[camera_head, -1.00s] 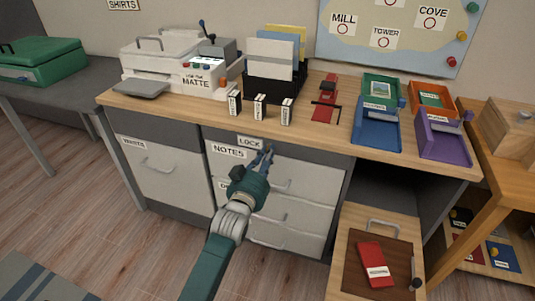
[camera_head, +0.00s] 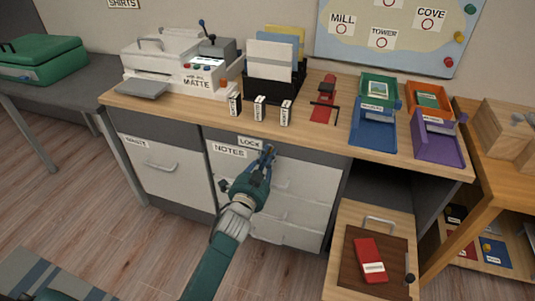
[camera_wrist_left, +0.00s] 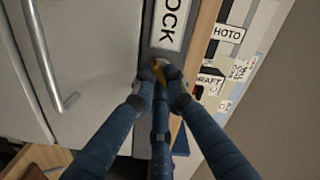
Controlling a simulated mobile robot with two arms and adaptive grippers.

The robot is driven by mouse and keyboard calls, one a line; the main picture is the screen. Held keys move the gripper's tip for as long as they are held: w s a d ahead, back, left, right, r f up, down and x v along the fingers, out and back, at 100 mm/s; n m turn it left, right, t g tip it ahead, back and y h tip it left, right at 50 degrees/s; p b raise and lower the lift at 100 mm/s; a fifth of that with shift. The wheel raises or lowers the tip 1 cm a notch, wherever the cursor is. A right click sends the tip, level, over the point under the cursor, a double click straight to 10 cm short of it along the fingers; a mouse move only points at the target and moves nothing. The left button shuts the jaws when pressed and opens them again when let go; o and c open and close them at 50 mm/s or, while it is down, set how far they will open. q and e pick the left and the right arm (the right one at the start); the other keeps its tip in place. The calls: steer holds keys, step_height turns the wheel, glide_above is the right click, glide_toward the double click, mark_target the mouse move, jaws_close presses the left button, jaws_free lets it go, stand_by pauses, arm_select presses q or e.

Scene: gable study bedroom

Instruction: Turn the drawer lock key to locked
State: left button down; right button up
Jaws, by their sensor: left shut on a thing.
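The brass-coloured key (camera_wrist_left: 159,69) shows in the left wrist view, mostly hidden between the fingertips of my left gripper (camera_wrist_left: 160,82). In the head view my left gripper (camera_head: 267,152) is at the top edge of the drawer unit, just right of the LOCK label (camera_head: 250,142), and hides the key there. The gripper is shut on the key. The LOCK label (camera_wrist_left: 171,22) is beside the fingertips in the wrist view. The NOTES drawer (camera_head: 229,164) is closed below it. How far the key is turned cannot be told. My right gripper is not in view.
The wooden desk top (camera_head: 190,115) overhangs the drawers. It carries a printer, a black file holder (camera_head: 270,92), small labelled boxes and coloured trays (camera_head: 374,128). A pulled-out board (camera_head: 345,220) with a red item (camera_head: 369,260) stands at the lower right.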

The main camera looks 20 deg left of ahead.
arm_select(q)
steer(key=m, duration=0.8)
steer(key=shift+a+f+b, duration=0.1)
steer(key=shift+f+b, duration=0.15)
steer(key=shift+b, duration=0.05)
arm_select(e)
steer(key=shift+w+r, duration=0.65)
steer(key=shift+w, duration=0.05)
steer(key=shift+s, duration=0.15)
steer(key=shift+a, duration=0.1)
arm_select(q)
steer(key=c, duration=1.8)
jaws_free()
steer(key=shift+o, duration=0.2)
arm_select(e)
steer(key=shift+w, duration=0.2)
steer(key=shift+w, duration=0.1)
